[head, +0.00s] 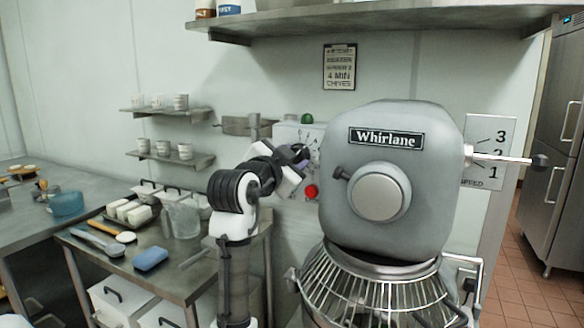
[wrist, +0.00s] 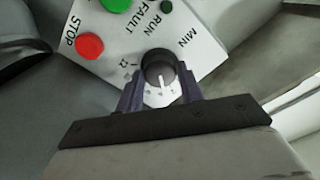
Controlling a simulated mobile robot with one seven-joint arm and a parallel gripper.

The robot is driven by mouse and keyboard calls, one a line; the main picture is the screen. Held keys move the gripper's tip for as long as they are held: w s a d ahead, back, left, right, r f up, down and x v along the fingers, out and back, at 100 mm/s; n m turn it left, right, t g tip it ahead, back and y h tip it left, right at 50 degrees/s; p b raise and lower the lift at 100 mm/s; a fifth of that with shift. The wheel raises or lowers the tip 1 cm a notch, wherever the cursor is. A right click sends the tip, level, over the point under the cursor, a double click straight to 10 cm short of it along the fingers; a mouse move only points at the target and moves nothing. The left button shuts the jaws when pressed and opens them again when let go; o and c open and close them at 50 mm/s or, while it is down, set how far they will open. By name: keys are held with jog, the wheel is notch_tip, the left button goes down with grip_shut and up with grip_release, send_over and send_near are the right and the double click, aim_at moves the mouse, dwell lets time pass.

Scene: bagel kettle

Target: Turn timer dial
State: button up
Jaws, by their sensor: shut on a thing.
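The timer dial (wrist: 158,66) is a round black knob with a white pointer line, on a pale control panel (wrist: 205,55) marked MIN. In the wrist view my gripper (wrist: 160,88) has one finger on each side of the dial and is shut on it. The white pointer points toward the bottom of the wrist picture. In the head view my gripper (head: 300,160) reaches the panel (head: 288,132) on the wall, just left of the mixer. The dial itself is hidden there behind my gripper.
A red STOP button (wrist: 89,46) and a green button (wrist: 117,5) sit close to the dial. The large grey Whirlane mixer (head: 350,215) stands right of my arm. A steel table (head: 185,270) with tubs, a jug (head: 184,220) and a blue sponge (head: 150,258) stands left.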

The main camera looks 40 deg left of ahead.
jog(key=shift+m+b, duration=0.5)
jog(key=shift+m, duration=0.5)
jog(key=o, duration=1)
jog(key=b+v, duration=0.4)
jog(key=v, duration=1)
jog(key=shift+w+a, duration=0.1)
